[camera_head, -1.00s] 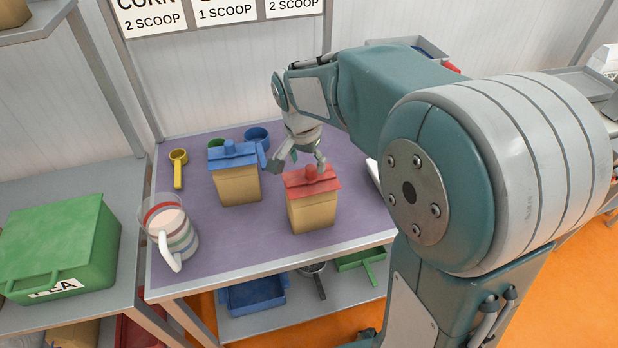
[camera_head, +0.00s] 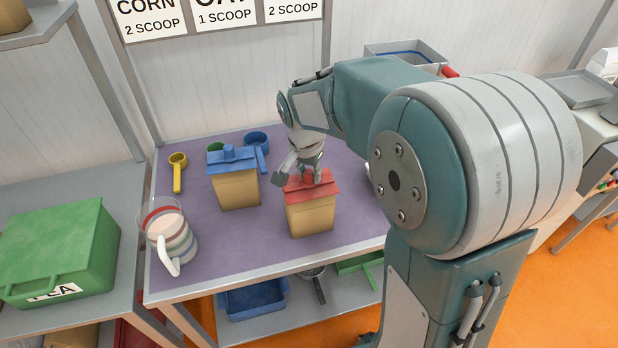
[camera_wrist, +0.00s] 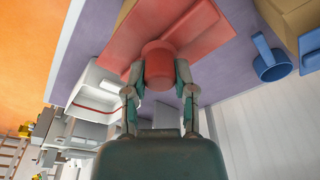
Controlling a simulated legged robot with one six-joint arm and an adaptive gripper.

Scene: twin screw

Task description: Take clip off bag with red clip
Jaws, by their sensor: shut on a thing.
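The red clip (camera_head: 312,188) sits on top of a tan paper bag (camera_head: 311,216) at the middle of the purple table. My gripper (camera_head: 308,178) is above the clip with its fingers down at the clip's knob. In the wrist view my gripper (camera_wrist: 158,72) has its two fingers closed on either side of the round knob of the red clip (camera_wrist: 157,62). The clip is still on the bag's top edge. In the wrist view a bit of the bag (camera_wrist: 125,14) shows past the clip.
A second bag (camera_head: 238,190) with a blue clip (camera_head: 232,158) stands close on the left. A striped measuring jug (camera_head: 170,235) is at the table's front left.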

